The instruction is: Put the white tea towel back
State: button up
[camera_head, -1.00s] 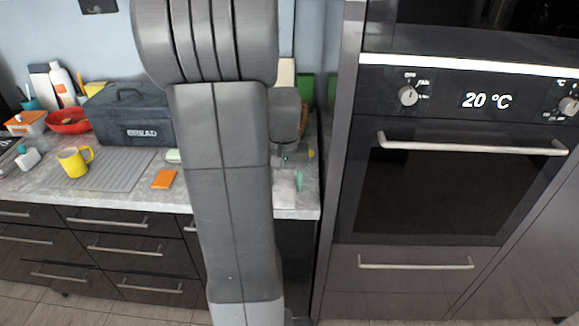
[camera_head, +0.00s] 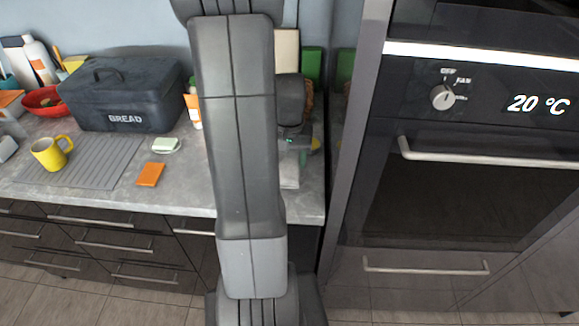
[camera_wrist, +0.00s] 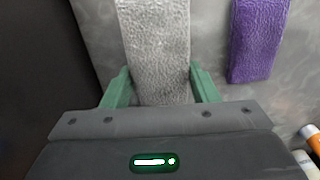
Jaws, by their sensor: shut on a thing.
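The white tea towel (camera_wrist: 155,40) looks folded and pale grey-white in the wrist view, stretching away from my gripper (camera_wrist: 161,88). The green fingers sit on both sides of it and are shut on it. In the head view, part of the towel (camera_head: 290,174) shows at the right end of the worktop, below my gripper (camera_head: 297,152). My arm hides much of that area. I cannot tell whether the towel touches the worktop.
A purple folded cloth (camera_wrist: 252,40) lies right of the towel in the wrist view. The oven cabinet (camera_head: 350,150) borders the worktop (camera_head: 190,190) on the right. A bread box (camera_head: 122,92), yellow mug (camera_head: 48,153) and orange sponge-like block (camera_head: 150,174) stand left.

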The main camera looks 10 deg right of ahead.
aim_at(289, 168)
jog(key=shift+f, duration=1.75)
jog(key=shift+f, duration=0.2)
jog(key=o, duration=0.9)
notch_tip(289, 168, up, 12)
jog(key=shift+r, duration=0.2)
